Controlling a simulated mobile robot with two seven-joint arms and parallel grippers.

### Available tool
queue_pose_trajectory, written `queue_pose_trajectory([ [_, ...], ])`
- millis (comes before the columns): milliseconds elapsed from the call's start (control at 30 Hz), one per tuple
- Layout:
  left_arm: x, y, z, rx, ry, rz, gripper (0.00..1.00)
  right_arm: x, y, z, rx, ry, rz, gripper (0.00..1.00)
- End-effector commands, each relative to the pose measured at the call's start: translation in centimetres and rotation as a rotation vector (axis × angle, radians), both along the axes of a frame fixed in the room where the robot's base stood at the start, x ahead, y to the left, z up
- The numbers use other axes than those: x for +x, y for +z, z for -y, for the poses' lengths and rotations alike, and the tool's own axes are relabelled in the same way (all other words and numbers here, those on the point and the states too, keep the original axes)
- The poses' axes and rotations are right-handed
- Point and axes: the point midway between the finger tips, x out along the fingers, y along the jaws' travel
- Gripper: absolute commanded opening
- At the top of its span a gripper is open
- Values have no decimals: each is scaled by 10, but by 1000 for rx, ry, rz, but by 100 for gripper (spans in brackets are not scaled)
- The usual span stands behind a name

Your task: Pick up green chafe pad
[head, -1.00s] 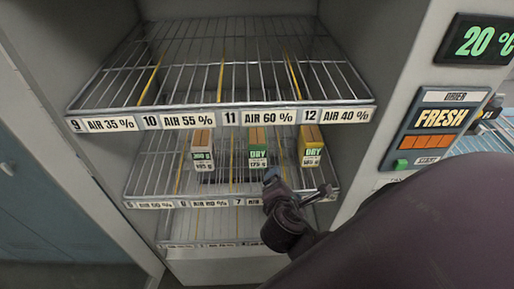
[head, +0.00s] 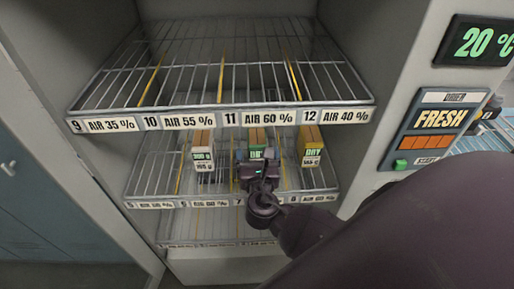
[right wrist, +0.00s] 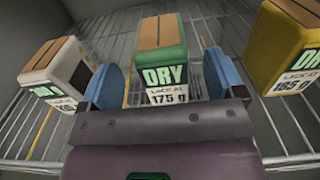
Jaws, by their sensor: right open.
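The green chafe pad (head: 257,141) is a green block with a brown top and a white lower label, standing on the middle wire shelf. In the right wrist view the green pad (right wrist: 163,62) reads "DRY" and "175 g". My right gripper (head: 256,162) is in front of it and hides its lower part in the head view. In the right wrist view my right gripper (right wrist: 160,85) is open, with one blue finger to each side of the pad's front, and nothing is gripped. My left gripper is not in view.
A white pad (head: 203,150) stands to the left and a yellow pad (head: 310,147) to the right on the same shelf. The wire shelf above (head: 222,85) is empty. A control panel (head: 436,130) is at the right.

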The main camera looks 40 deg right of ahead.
Motion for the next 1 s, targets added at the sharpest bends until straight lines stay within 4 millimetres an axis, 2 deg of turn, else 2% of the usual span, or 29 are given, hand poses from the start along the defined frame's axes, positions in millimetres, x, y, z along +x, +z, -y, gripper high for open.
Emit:
queue_pose_trajectory([
  [400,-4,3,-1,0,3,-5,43,39,3,25,1,0,1,88],
  [733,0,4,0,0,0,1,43,44,2,28,3,0,-1,88],
  [1000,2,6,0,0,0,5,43,43,2,28,2,0,-1,47],
])
